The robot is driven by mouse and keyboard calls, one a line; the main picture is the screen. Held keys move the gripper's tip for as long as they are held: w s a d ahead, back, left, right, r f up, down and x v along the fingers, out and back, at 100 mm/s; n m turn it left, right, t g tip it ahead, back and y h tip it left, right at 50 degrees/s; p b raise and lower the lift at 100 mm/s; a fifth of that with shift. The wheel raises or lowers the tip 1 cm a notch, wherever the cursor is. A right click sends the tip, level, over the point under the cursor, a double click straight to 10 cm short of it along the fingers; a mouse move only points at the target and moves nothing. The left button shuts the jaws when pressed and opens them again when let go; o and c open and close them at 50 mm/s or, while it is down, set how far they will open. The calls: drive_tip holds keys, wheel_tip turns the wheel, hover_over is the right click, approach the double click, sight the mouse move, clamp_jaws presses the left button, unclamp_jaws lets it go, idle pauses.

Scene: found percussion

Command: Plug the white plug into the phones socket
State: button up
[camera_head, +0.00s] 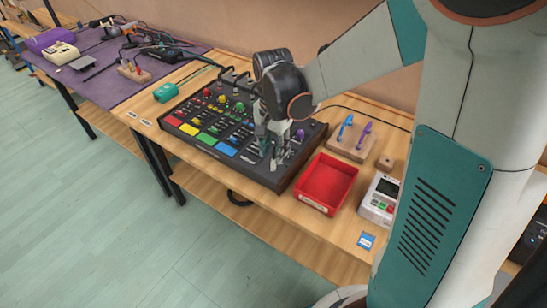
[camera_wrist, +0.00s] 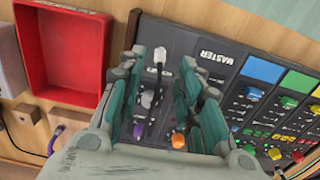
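The white plug (camera_wrist: 160,56) shows between my fingertips in the wrist view, with a dark lead running from it toward the palm. It lies over the dark mixer panel (camera_wrist: 215,47), by small white lettering that looks like the phones label. I cannot tell whether it sits in a socket. My gripper (camera_wrist: 162,62) is open, with visible gaps between both fingers and the plug. In the head view my gripper (camera_head: 272,150) points down over the right part of the mixer (camera_head: 262,178); there the plug and the socket are too small or hidden to make out.
A red bin (camera_head: 326,184) stands right of the mixer, with a white device (camera_head: 380,199) beyond it. A wooden block (camera_head: 350,142) holding blue and purple pieces is behind the bin. A blue card (camera_head: 366,241) lies near the front edge. Coloured knobs and pads cover the mixer.

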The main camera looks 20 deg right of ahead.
sight(274, 160)
wheel_tip(274, 160, up, 7)
drive_tip(key=shift+f, duration=0.2)
idle(0.4)
drive_tip(key=s+r+n+t, duration=0.2)
drive_tip(key=s+n+t, duration=0.1)
drive_tip(key=s+n, duration=0.2)
drive_tip(key=s+r+n+t, duration=0.3)
drive_tip(key=s+n+t, duration=0.1)
drive_tip(key=s, duration=0.6)
drive_tip(key=shift+r+n, duration=0.35)
drive_tip(key=shift+n, duration=0.35)
